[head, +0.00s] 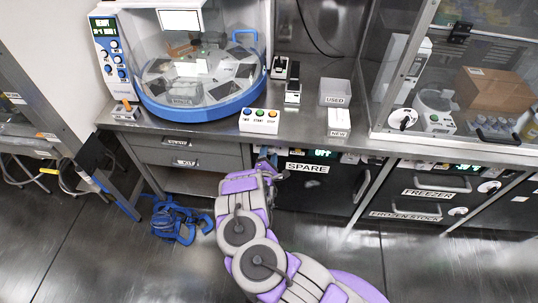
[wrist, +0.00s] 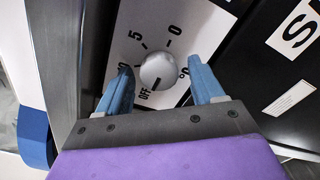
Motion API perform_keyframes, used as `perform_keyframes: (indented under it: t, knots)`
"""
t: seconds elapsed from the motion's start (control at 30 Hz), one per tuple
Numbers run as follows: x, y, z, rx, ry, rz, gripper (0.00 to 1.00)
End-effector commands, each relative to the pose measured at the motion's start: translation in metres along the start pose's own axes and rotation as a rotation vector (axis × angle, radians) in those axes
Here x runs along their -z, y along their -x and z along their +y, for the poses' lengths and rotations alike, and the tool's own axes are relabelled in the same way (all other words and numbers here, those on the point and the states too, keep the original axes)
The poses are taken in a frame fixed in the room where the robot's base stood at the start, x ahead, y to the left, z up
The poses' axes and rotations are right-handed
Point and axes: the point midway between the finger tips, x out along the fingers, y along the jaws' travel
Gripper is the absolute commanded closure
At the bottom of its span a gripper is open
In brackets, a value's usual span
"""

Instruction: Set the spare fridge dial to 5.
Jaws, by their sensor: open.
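The spare fridge (head: 312,190) is the dark unit under the counter, with a SPARE label (head: 308,168). Its round silver dial (wrist: 158,70) sits on a white plate (wrist: 190,32) in the wrist view, with OFF, 5 and 0 marks legible; other marks are partly covered by the fingers. A short dark mark at the dial's lower edge points near OFF. My gripper (wrist: 160,74) is open, with one blue finger on each side of the dial and visible gaps to it. In the head view my gripper (head: 265,160) is at the fridge's top left and hides the dial.
A freezer (head: 430,181) and a frozen stock unit (head: 405,213) with their own dials stand to the right. A centrifuge-like machine (head: 200,110) and a button box (head: 260,122) stand on the counter.

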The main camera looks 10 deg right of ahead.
Motion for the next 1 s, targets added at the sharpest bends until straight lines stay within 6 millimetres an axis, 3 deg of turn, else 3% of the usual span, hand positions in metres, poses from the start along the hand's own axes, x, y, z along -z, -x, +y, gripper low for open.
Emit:
perform_keyframes:
  t: [0.13,0.7,1.0]
  knots:
    - [0.0000,0.0003,-0.0001,0.000,0.000,0.000,0.35]
    - [-0.0001,0.0005,-0.0006,0.001,0.000,0.000,0.89]
    - [-0.0008,0.0005,-0.0009,0.002,-0.038,0.000,0.89]
